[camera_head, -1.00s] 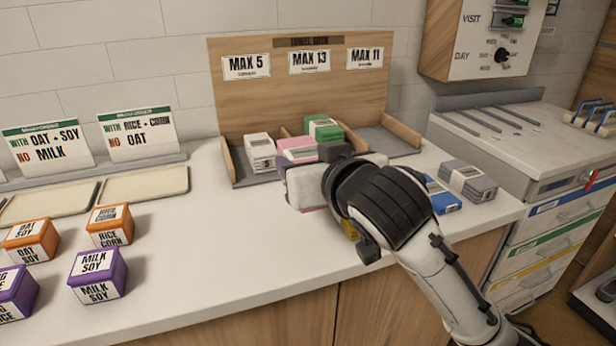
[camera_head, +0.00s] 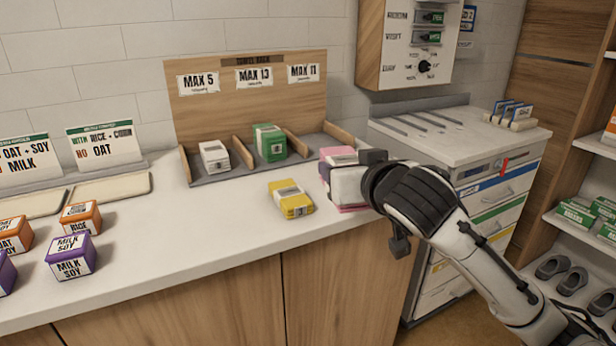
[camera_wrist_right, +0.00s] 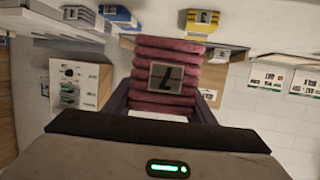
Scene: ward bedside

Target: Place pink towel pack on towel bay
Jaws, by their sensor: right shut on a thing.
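The pink towel pack (camera_head: 338,154) has a pale band around it. My right gripper (camera_head: 360,178) is shut on it, at the right of the counter in front of the rack's right end. The wooden towel rack (camera_head: 245,95) has three bays under signs MAX 5, MAX 13 and MAX 11. A white pack (camera_head: 214,157) is in the left bay and a green pack (camera_head: 269,143) in the middle. The right bay (camera_head: 312,146) looks empty, partly hidden.
A yellow pack (camera_head: 290,198) lies on the counter before the rack. Blue (camera_wrist_right: 118,15) and grey (camera_wrist_right: 79,15) packs show in the right wrist view. Orange (camera_head: 80,217) and purple (camera_head: 71,257) boxes stand at left. A drawer cart (camera_head: 480,200) stands at right.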

